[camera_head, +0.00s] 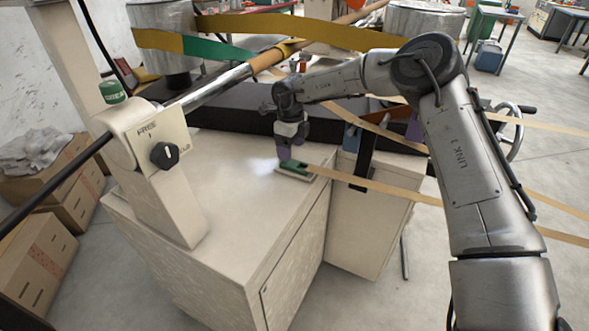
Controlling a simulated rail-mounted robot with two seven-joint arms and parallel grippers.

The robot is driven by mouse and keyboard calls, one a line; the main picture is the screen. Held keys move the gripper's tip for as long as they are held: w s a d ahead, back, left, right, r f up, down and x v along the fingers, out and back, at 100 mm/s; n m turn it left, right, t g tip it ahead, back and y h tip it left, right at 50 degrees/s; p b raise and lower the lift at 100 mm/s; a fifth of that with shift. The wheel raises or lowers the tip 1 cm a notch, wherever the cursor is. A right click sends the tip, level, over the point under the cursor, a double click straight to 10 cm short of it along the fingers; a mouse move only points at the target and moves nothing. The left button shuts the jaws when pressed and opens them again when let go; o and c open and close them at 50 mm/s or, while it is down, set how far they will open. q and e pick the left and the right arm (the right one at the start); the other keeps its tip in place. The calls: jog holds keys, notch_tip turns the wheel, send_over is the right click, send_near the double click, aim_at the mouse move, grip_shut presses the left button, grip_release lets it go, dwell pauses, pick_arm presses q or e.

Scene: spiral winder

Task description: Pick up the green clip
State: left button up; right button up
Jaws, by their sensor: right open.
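The green clip (293,171) lies on the beige cabinet top, near its right edge, with a tan strip running off to the right beside it. My right arm reaches in from the right, and its right gripper (285,153) points down just above the clip's far left end. The right gripper is open. Its fingertips are small and partly overlapped, so whether they touch the clip is hard to tell. My left gripper is not in view.
The beige winder post with a black knob (164,155) and a green button (112,92) stands left of the clip. A metal shaft (215,88) crosses behind. Tan strips stretch to the right. A blue clip-like piece (351,139) sits right of the gripper. The cabinet top's middle is clear.

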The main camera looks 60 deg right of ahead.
aim_at(293, 163)
jog(key=shift+d+f+b, duration=0.1)
jog(key=shift+f+b, duration=0.35)
jog(key=shift+f, duration=0.25)
notch_tip(293, 163, down, 3)
jog(key=shift+s+d+f+b, duration=0.1)
jog(key=shift+s+f+b, duration=0.05)
jog(key=shift+b, duration=0.85)
jog(key=shift+f, duration=0.35)
jog(key=c, duration=1)
jog(key=shift+r, duration=0.1)
